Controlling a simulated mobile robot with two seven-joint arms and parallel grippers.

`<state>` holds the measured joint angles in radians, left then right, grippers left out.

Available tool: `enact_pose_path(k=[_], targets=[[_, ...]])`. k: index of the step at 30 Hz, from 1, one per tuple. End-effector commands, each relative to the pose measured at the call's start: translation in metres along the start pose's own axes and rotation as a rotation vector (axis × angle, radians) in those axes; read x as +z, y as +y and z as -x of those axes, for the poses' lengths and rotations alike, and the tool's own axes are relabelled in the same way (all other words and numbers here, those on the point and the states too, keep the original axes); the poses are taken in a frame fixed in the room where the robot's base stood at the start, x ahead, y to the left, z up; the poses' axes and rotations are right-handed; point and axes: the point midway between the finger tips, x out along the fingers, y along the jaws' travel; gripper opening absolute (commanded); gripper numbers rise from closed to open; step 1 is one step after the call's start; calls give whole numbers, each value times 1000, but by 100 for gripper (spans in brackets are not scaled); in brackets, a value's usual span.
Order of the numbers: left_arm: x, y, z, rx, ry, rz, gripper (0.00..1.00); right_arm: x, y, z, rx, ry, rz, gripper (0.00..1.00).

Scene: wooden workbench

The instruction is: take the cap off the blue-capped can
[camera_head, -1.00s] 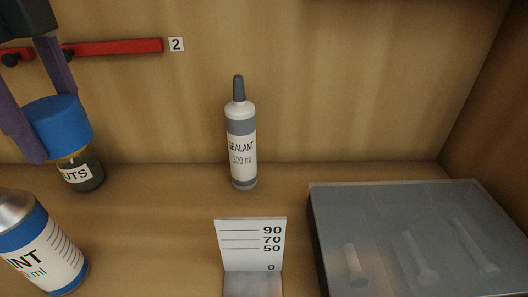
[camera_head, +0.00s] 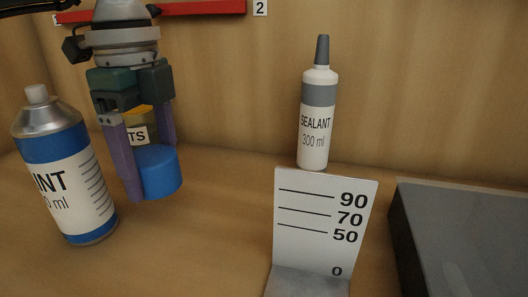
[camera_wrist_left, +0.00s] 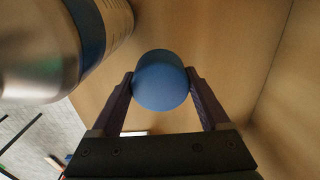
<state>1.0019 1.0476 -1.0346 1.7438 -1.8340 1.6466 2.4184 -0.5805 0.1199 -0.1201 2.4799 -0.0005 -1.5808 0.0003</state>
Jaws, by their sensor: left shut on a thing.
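The paint can (camera_head: 66,185) stands on the bench at the left in the head view, with a silver shoulder, blue bands and a bare white nozzle on top. The blue cap (camera_head: 160,172) is off the can, to its right. My left gripper (camera_head: 151,170) points down and is shut on the cap between its purple fingers. I cannot tell whether the cap touches the bench. In the left wrist view the cap (camera_wrist_left: 160,82) sits between the fingertips, and the can (camera_wrist_left: 40,50) is close by at the upper left. My right gripper is out of view.
A NUTS jar (camera_head: 138,135) is partly hidden behind my left gripper. A sealant tube (camera_head: 318,125) stands near the back wall. A white scale plate (camera_head: 310,230) stands in front of it. A grey-lidded box (camera_head: 470,240) is at the right.

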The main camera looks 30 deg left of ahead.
Motion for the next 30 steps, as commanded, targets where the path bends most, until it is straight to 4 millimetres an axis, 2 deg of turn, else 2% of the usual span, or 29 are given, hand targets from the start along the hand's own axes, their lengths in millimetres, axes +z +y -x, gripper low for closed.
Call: enact_pose_path(k=[8,20,21,26,30], targets=[[0,0,-42,-1,-1,1,12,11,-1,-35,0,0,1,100],[0,0,-44,0,0,0,12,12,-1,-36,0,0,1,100],[0,0,-44,0,0,0,80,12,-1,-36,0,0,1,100],[0,0,-43,-1,0,0,98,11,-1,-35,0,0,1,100],[0,0,-43,-1,0,0,100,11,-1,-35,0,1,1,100]])
